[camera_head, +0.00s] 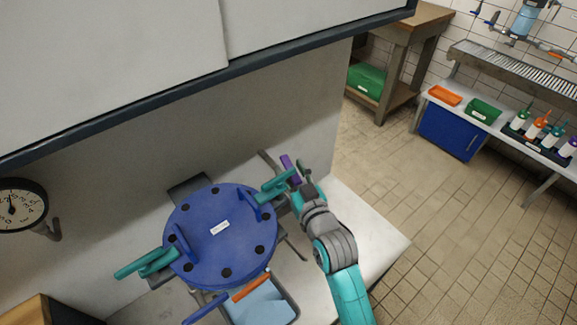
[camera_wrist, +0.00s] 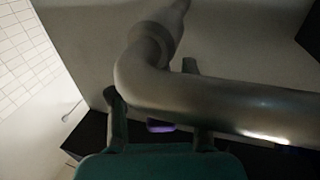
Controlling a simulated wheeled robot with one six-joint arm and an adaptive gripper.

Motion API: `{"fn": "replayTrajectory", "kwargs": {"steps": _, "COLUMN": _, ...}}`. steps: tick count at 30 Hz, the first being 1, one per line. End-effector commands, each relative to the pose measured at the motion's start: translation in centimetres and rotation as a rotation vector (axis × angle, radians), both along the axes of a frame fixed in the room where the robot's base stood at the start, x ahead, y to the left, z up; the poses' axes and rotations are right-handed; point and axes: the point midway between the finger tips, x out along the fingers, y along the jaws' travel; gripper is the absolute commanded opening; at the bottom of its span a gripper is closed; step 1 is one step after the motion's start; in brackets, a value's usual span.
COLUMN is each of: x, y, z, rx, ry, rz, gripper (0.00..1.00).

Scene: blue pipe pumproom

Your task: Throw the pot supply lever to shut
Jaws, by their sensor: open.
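A purple handle (camera_head: 288,165), which looks like the lever, stands beside the blue round lid (camera_head: 221,234) of the pot, near a grey pipe. A small part of the purple handle (camera_wrist: 160,126) also shows low in the wrist view, between the fingers and under the bent grey pipe (camera_wrist: 205,100). My gripper (camera_head: 302,173) is open, close to the right of the purple handle. In the wrist view my gripper's dark fingers (camera_wrist: 151,82) stand apart, partly behind the pipe. I cannot tell whether they touch the handle or pipe. Most of the handle is hidden there.
Teal clamps (camera_head: 147,263) sit at the lid's edge. A blue tray (camera_head: 262,306) lies in front of the pot. A dial gauge (camera_head: 20,206) is on the left wall. A large pale cabinet (camera_head: 110,70) overhangs the pot. The tiled floor (camera_head: 470,230) at right is clear.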

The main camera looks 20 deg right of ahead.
Motion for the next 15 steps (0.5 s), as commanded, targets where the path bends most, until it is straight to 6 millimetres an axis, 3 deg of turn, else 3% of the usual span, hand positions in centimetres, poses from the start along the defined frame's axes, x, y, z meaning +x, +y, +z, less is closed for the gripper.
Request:
{"fn": "replayTrajectory", "kwargs": {"steps": 6, "x": -4.0, "y": -0.2, "z": -0.1, "rx": 0.001, "ry": 0.003, "rz": -0.001, "gripper": 0.48}}
{"fn": "replayTrajectory", "kwargs": {"steps": 15, "x": -8.4, "y": -0.4, "z": -0.1, "rx": 0.001, "ry": 0.002, "rz": -0.001, "gripper": 0.48}}
